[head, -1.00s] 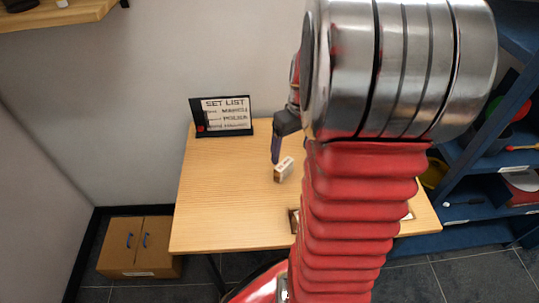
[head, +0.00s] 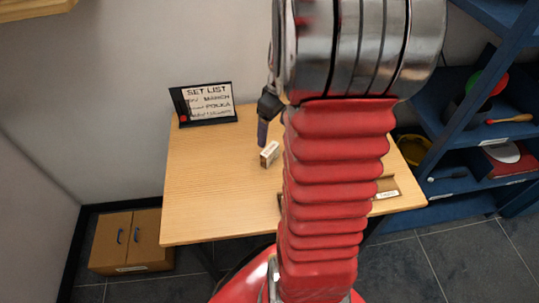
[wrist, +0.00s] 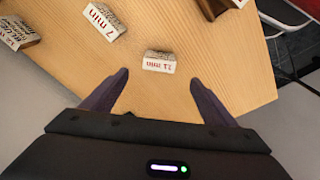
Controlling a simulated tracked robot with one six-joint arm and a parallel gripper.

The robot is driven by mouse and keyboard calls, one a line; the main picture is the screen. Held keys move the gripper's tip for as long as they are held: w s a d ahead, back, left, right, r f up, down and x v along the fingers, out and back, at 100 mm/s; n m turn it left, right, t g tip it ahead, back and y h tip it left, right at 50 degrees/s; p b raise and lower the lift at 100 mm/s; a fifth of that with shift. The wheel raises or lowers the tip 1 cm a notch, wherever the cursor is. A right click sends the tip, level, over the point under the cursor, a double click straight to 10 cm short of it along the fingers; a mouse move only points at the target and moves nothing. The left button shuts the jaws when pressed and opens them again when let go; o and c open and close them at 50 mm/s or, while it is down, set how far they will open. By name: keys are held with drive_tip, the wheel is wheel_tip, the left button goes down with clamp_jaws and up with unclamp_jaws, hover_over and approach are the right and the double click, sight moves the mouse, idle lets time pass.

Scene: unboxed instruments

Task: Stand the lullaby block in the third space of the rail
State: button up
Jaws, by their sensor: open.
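My gripper (wrist: 159,77) is open and empty; in the head view only one dark finger (head: 262,135) shows, beside my arm. A small white-faced block (wrist: 158,61) marked with minutes lies just beyond the fingertips, between them and apart from both. A block (head: 270,155) stands near the finger in the head view. A second block (wrist: 103,22), marked "7 min", lies further left in the wrist view. No title shows on these faces, so I cannot tell which is the lullaby block. The rail (head: 387,190) is brown with a pale label, and mostly hidden behind my arm.
The wooden table (head: 205,190) is clear on its left half. Blue shelves (head: 480,130) stand at right. Another lettered white-and-brown piece (wrist: 16,33) is at far left in the wrist view.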

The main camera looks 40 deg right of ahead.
sight(270, 149)
drive_tip(key=f, duration=0.4)
drive_tip(key=w+f, duration=0.1)
drive_tip(key=f, duration=0.2)
drive_tip(key=shift+a, duration=0.1)
drive_tip(key=shift+w+f, duration=0.15)
drive_tip(key=shift+f, duration=1.1)
drive_tip(key=shift+w+f, duration=0.15)
drive_tip(key=shift+f, duration=1.1)
drive_tip(key=c, duration=1.2)
drive_tip(key=shift+c, duration=0.2)
